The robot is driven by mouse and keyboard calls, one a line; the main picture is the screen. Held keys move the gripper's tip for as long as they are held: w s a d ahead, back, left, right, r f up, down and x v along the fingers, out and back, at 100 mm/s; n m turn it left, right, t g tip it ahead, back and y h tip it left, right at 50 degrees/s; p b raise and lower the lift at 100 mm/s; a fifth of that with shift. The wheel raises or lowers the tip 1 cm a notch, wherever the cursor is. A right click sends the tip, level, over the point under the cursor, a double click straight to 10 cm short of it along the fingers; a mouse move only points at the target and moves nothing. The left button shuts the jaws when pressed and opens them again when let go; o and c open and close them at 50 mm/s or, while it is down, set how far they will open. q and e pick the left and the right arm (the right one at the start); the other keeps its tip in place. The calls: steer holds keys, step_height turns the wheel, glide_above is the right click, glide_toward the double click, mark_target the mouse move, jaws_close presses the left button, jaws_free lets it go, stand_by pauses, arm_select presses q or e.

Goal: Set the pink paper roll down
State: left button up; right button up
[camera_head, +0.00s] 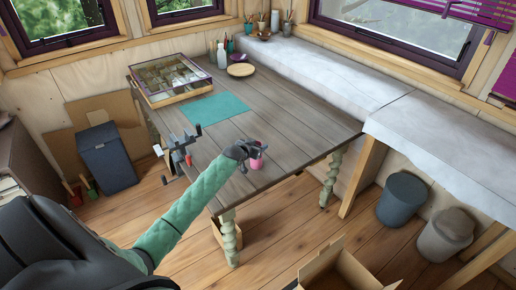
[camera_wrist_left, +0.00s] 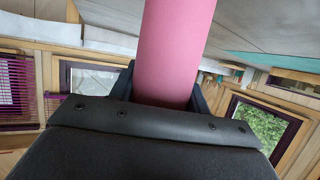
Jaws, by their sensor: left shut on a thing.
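The pink paper roll (camera_wrist_left: 175,50) fills the middle of the left wrist view, between the two dark fingers of my left gripper (camera_wrist_left: 162,85). A small part of the pink roll (camera_head: 256,163) shows just below the gripper there. My left gripper is shut on the roll. I cannot tell whether the roll's lower end touches the table top. My right gripper is not in view.
A teal mat (camera_head: 213,108) and a compartmented box (camera_head: 170,78) lie on the table's far left part. A white bottle (camera_head: 222,56) and a round dish (camera_head: 241,70) stand at the back. A vise (camera_head: 180,152) is on the left edge. The table's middle is clear.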

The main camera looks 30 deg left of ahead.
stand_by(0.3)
arm_select(q)
steer(key=o, duration=1.4)
